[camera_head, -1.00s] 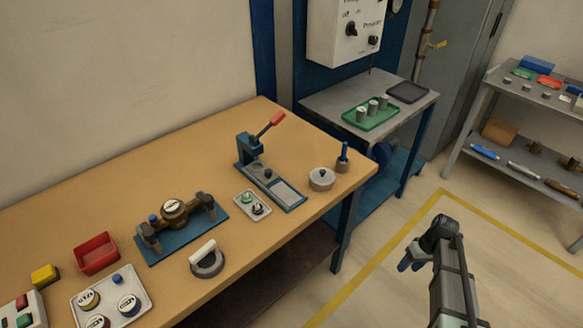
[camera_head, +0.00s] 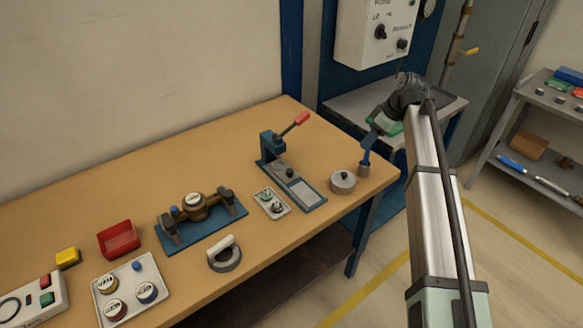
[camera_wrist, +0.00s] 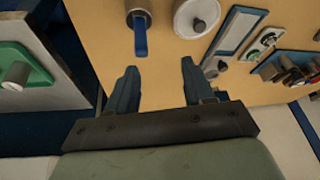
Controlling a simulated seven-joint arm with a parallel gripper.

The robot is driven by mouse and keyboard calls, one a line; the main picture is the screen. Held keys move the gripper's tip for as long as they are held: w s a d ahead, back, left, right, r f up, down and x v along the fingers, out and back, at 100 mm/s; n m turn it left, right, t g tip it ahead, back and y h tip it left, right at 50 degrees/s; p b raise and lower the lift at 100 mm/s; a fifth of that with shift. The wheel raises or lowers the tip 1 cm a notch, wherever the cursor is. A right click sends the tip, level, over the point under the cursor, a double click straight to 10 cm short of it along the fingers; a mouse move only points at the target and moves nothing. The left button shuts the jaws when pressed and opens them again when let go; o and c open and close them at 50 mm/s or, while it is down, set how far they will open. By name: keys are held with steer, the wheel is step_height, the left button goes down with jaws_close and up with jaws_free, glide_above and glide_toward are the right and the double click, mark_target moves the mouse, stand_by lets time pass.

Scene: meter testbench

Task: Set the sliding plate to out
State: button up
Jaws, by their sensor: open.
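The press (camera_head: 270,150) stands on the wooden bench, with a blue upright, a red-tipped lever and a long blue base. A pale plate (camera_head: 309,196) lies in the near end of the base, with a dark knob (camera_head: 289,173) beside it towards the upright. Part of the base also shows in the wrist view (camera_wrist: 238,28). My gripper (camera_wrist: 159,72) is open and empty over the bench's right end, apart from the press. In the head view it (camera_head: 372,138) is seen from behind, its fingers partly hard to separate from a blue-handled tool.
A small tray (camera_head: 271,203) of parts lies left of the base. A side table (camera_wrist: 60,85) with a green tray (camera_wrist: 22,68) adjoins.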

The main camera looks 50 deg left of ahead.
mark_target(290, 170)
steer(key=s+a+r+n+g, duration=0.1)
steer(key=s+a+n, duration=0.2)
steer(key=s+a, duration=0.35)
steer(key=s+a+r+n, duration=0.1)
steer(key=s+a+n, duration=0.2)
steer(key=s, duration=0.7)
steer(key=shift+h, duration=0.4)
steer(key=x, duration=1.4)
steer(key=shift+s, duration=0.35)
steer(key=shift+r, duration=0.1)
jaws_close()
